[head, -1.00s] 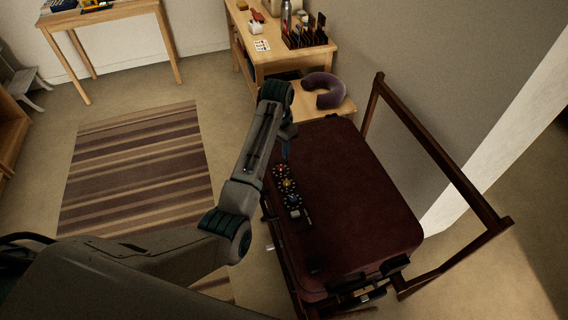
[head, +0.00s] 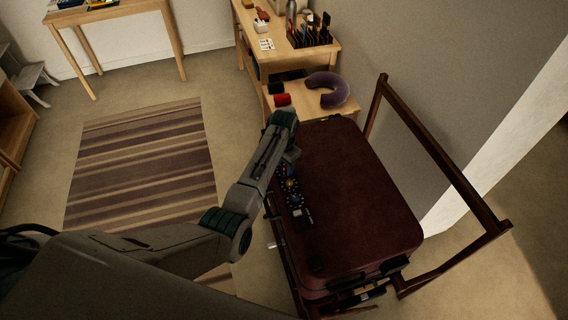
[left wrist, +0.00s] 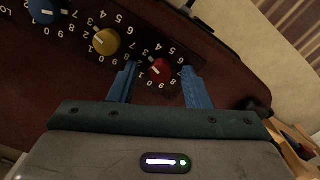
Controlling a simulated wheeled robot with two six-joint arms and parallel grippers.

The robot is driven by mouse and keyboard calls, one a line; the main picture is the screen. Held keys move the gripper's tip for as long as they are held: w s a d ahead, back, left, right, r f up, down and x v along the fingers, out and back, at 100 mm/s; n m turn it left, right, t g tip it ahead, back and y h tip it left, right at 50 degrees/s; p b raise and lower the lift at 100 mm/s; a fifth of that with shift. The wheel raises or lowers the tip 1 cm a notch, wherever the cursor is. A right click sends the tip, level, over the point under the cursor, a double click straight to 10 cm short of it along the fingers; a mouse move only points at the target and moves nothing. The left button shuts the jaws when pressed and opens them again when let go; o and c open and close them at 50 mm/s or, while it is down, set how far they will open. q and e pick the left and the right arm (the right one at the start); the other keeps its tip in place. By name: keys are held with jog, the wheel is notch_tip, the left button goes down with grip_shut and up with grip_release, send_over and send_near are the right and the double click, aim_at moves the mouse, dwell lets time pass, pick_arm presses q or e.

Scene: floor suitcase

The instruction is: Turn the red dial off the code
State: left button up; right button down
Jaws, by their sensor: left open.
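The maroon suitcase (head: 355,205) lies flat on a wooden rack, with a dark dial panel along its left side. In the left wrist view, the red dial (left wrist: 159,70) has a white pointer line and a ring of white digits. The yellow dial (left wrist: 106,41) and blue dial (left wrist: 43,10) sit farther up and left in the same row. My left gripper (left wrist: 156,72) is open, with one blue finger on each side of the red dial. I cannot tell whether the fingers touch it. In the head view my left gripper (head: 291,160) hides the red dial. My right gripper is out of view.
A wooden frame (head: 440,150) rises along the suitcase's right side, by the wall. Behind stands a low bench (head: 350,111) with a purple neck pillow (head: 328,90) and a red roll (head: 282,100). A striped rug (head: 140,165) covers open floor at left.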

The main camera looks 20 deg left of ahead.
pick_arm(q)
jog(key=shift+c, duration=0.2)
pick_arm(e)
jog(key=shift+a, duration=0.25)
pick_arm(q)
grip_shut()
jog(key=shift+r, duration=0.1)
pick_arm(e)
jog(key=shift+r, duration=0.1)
